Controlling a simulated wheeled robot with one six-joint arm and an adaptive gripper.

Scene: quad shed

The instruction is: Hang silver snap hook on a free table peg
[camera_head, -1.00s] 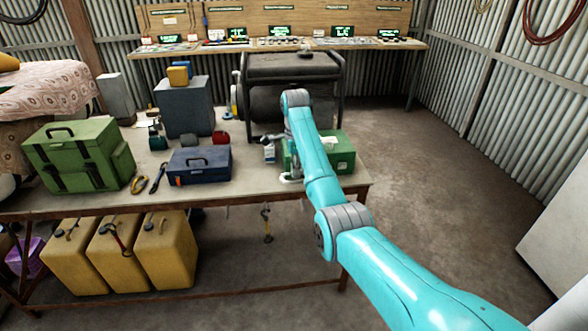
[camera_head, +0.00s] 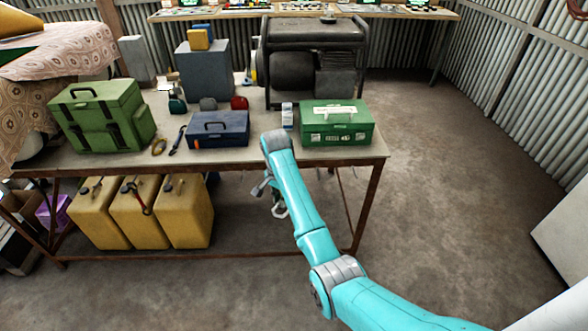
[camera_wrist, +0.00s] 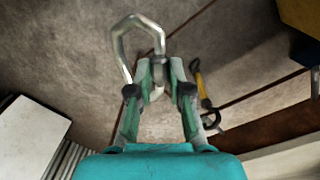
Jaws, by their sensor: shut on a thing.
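The silver snap hook (camera_wrist: 124,50) is a bright metal loop in the wrist view, and my gripper (camera_wrist: 161,78) is shut on its lower end. The loop sticks out past the fingertips to the upper left. In the head view my gripper (camera_head: 268,187) is just in front of the table (camera_head: 90,163), below its top edge, with the hook (camera_head: 281,211) small under it. A yellow-handled tool with a dark hooked end (camera_wrist: 203,95) is right of the fingers in the wrist view, apart from them.
A green case (camera_head: 140,118), a blue toolbox (camera_head: 219,128) and a green first-aid box (camera_head: 337,123) stand on the table. Yellow cans (camera_head: 183,212) stand beneath at left, with a red-handled tool (camera_head: 142,204) hanging before them. The floor right of the table is clear.

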